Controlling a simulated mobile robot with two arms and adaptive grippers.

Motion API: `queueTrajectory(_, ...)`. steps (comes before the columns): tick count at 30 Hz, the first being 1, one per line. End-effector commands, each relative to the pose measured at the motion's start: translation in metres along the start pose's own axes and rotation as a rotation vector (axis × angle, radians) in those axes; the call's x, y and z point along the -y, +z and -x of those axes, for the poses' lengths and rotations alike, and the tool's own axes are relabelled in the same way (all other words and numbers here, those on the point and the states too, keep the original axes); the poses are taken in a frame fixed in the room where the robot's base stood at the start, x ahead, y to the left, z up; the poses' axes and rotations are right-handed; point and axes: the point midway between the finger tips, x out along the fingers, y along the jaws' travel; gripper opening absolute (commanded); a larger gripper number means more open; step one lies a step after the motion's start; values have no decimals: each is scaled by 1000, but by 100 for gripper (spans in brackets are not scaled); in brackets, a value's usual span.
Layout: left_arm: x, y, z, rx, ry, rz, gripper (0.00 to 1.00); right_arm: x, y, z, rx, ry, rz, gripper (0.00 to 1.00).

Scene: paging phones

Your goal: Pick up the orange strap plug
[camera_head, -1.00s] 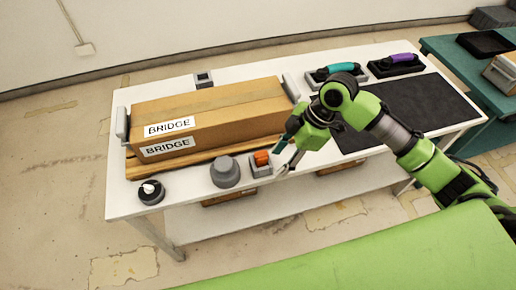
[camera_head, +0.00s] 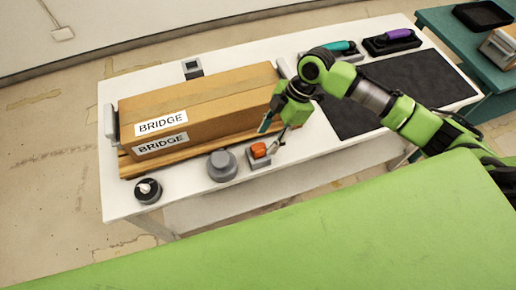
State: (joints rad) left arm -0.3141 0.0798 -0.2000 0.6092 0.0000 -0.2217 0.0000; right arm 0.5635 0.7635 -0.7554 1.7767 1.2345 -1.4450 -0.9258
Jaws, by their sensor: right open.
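The orange strap plug (camera_head: 259,150) sits in a small grey holder (camera_head: 260,163) near the front edge of the white table (camera_head: 205,196). My right gripper (camera_head: 273,136) is open, its fingers pointing down just above and to the right of the plug. One finger looks very close to the plug; I cannot tell whether they touch. My left gripper is not in view.
A cardboard box labelled BRIDGE (camera_head: 200,102) lies behind the plug. A grey round knob (camera_head: 222,166) stands left of the holder, and a black round base (camera_head: 148,191) further left. A dark mat (camera_head: 420,90) covers the right side, with handled tools (camera_head: 392,40) behind it.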

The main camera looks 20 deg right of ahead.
Motion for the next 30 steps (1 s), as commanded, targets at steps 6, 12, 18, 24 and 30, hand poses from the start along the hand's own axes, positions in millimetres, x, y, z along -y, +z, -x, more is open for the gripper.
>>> queueTrajectory(6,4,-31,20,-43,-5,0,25,-1,-11,-26,-2,-5,-2,44)
queueTrajectory(12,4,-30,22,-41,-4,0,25,-2,-8,-49,1,0,-2,44)
queueTrajectory(18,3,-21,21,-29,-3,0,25,-2,-8,-51,1,0,-1,44)
queueTrajectory(24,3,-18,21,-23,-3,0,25,-2,-8,-50,1,0,-1,2)
queueTrajectory(30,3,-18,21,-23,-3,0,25,-2,-8,-50,1,0,-1,2)
